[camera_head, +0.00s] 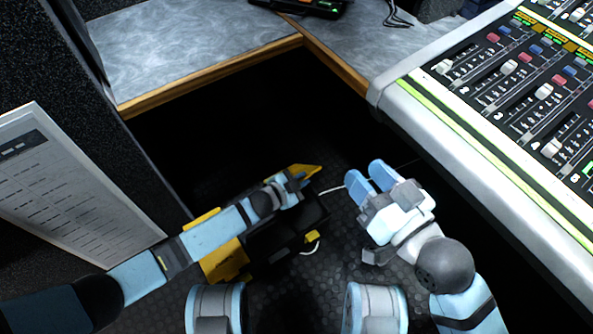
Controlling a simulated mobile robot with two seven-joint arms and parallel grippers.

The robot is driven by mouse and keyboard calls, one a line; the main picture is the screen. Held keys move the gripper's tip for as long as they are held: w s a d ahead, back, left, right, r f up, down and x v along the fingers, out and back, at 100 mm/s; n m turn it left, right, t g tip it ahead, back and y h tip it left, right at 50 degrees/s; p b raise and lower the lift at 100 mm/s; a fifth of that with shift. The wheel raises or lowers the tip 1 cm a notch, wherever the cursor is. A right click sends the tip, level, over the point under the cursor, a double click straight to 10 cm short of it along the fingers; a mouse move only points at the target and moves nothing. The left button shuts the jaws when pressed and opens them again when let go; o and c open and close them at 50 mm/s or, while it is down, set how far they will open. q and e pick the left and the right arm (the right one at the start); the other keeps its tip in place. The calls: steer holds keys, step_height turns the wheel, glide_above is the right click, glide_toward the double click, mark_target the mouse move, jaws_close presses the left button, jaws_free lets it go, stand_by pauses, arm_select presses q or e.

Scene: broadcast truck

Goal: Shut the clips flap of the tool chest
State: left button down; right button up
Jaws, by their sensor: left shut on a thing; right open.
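The tool chest (262,245) is a dark box with yellow parts, low on the floor in the middle of the head view. A yellow panel (225,262) shows at its left side, and a yellow flap edge (306,170) at its far right end. My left arm reaches across the chest and hides part of it. My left gripper (298,182) is at that far yellow edge and is shut on it; its fingertips are partly hidden. No label is readable, so which flap is the clips flap cannot be told. My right gripper (370,177) is open and empty, right of the chest and apart from it.
A mixing console (520,110) stands at the right. A grey desk (200,45) with a wooden edge spans the back, with dark open space beneath. A printed sheet (65,190) is on the dark panel at left. A white cable (330,190) lies by the chest.

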arm_select(q)
steer(key=shift+s+d+f, duration=0.1)
steer(key=shift+s+f, duration=0.05)
steer(key=shift+s, duration=0.05)
steer(key=c, duration=1.2)
jaws_free()
steer(key=shift+c, duration=0.2)
steer(key=p+v, duration=0.5)
steer(key=v, duration=0.8)
steer(key=shift+s+a, duration=0.25)
steer(key=shift+a, duration=0.05)
arm_select(e)
step_height(320, 180, up, 7)
steer(key=t, duration=0.2)
steer(key=shift+d+m+t, duration=0.3)
steer(key=shift+d+t, duration=0.1)
steer(key=shift+d, duration=0.05)
steer(key=shift+s, duration=0.1)
